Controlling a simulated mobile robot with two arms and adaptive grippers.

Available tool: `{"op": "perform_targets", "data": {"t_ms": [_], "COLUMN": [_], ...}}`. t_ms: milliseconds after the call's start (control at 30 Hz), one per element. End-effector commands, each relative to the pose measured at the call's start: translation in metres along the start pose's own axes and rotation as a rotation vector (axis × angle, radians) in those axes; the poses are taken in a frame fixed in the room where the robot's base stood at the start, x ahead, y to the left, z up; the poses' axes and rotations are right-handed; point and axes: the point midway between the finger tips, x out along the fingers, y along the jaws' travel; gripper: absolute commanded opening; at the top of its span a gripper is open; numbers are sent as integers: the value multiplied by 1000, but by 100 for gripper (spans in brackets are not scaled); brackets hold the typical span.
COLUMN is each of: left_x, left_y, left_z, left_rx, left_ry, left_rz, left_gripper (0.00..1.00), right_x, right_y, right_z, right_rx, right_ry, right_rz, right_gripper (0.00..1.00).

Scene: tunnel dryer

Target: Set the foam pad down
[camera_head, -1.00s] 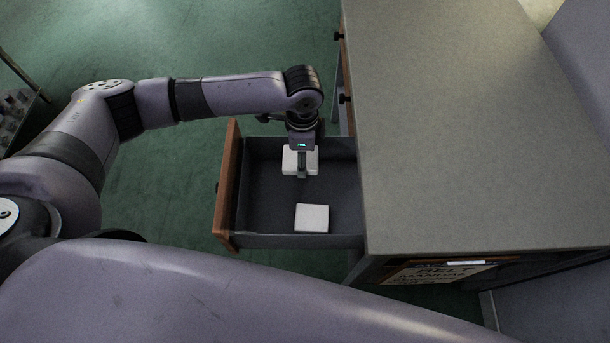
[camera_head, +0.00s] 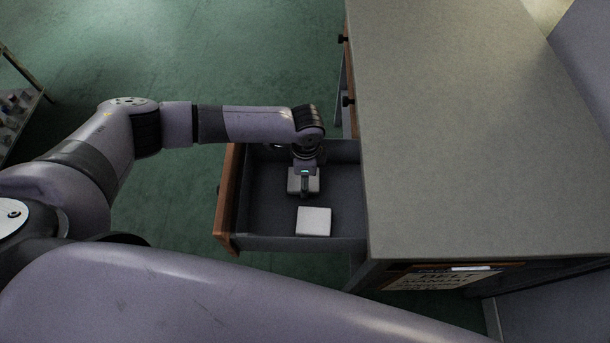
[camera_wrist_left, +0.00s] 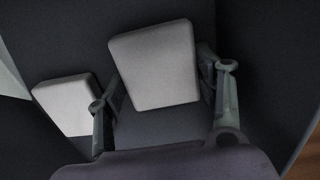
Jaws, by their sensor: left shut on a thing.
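My left gripper (camera_head: 304,189) is inside the open drawer (camera_head: 262,241), pointing down and shut on a pale square foam pad (camera_head: 293,184). In the left wrist view the held pad (camera_wrist_left: 157,68) sits between the two fingers. I cannot tell whether it touches the drawer floor. A second, similar white pad (camera_head: 313,222) lies on the drawer floor nearer to me. It shows at the left in the left wrist view (camera_wrist_left: 66,106), apart from the held one. My right gripper is not in view.
The drawer sticks out left from a grey-topped desk (camera_head: 470,130), with a wooden front panel (camera_head: 227,200) at its left end. Bare drawer floor shows around the pads. A shelf rack (camera_head: 20,105) stands at the far left on the green floor.

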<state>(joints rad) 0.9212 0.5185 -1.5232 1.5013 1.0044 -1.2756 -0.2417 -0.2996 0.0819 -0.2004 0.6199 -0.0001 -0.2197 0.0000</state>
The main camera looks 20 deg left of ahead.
Motion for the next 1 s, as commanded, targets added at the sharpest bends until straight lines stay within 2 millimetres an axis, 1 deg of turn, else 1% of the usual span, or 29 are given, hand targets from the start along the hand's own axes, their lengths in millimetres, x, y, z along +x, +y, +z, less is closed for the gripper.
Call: {"op": "perform_targets", "data": {"t_ms": [67, 100, 200, 467, 600, 667, 733, 1000], "left_x": [3, 2, 2, 2, -7, -15, -28, -87], "left_y": [0, 0, 0, 0, 0, -1, -1, -1], "left_z": [0, 0, 0, 0, 0, 0, 0, 0], "left_rx": [-1, -1, 0, 0, 0, 0, 0, 0], "left_ry": [0, 0, 0, 0, 0, 1, 1, 1], "left_rz": [1, 1, 1, 0, 0, -1, -1, -1], "left_gripper": [36, 64, 70, 70, 70, 70, 70, 70], "right_x": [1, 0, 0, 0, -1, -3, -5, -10], "right_y": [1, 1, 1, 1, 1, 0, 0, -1], "right_z": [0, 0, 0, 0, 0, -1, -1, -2], "right_rx": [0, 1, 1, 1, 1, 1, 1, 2], "right_ry": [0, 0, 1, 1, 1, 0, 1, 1], "right_rz": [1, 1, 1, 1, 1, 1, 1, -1], "right_gripper": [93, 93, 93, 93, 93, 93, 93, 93]}}
